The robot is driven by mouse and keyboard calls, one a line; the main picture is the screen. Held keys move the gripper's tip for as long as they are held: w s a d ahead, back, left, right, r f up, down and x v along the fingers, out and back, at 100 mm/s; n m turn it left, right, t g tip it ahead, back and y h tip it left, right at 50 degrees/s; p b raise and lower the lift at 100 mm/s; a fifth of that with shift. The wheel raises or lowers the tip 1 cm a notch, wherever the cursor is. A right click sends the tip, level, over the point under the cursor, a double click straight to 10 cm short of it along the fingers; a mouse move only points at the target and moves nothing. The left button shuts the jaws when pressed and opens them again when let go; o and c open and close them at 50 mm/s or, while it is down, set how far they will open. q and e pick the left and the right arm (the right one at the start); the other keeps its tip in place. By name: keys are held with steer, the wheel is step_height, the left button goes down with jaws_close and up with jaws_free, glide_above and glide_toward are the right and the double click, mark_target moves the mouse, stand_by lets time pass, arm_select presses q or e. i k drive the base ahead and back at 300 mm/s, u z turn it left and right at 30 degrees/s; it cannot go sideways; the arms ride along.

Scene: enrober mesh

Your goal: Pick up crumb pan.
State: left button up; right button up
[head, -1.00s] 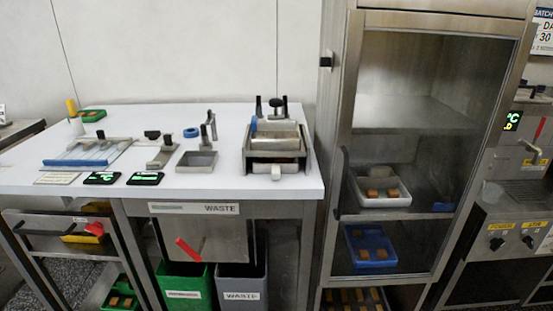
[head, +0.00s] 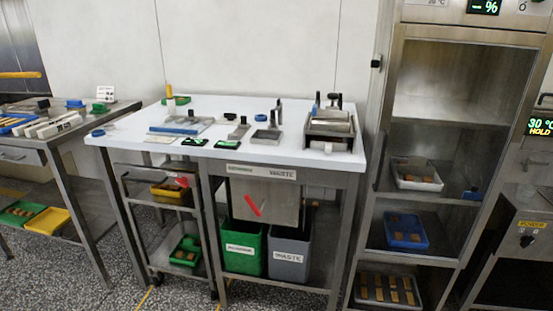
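No label marks a crumb pan. A small square grey metal pan (head: 265,136) lies on the white-topped table (head: 220,104), left of a box-like metal machine (head: 331,128). The machine has a low front part with a pale knob (head: 328,148), which may be a pull-out pan; I cannot tell which one is the crumb pan. The inside of the machine is mostly hidden. Neither of my grippers shows in the head view.
A green bin (head: 244,247) and a grey waste bin (head: 290,254) stand under the table. A steel cabinet (head: 381,150) with trays stands right. Another worktable (head: 95,118) stands left. Speckled floor (head: 110,275) lies open in front.

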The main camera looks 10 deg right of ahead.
mark_target(329, 144)
steer(key=u, duration=3.45)
steer(key=i, duration=0.2)
steer(key=z, duration=2.15)
steer(key=i, duration=1.1)
steer(key=z, duration=1.15)
steer(key=i, duration=0.8)
steer(key=z, duration=0.9)
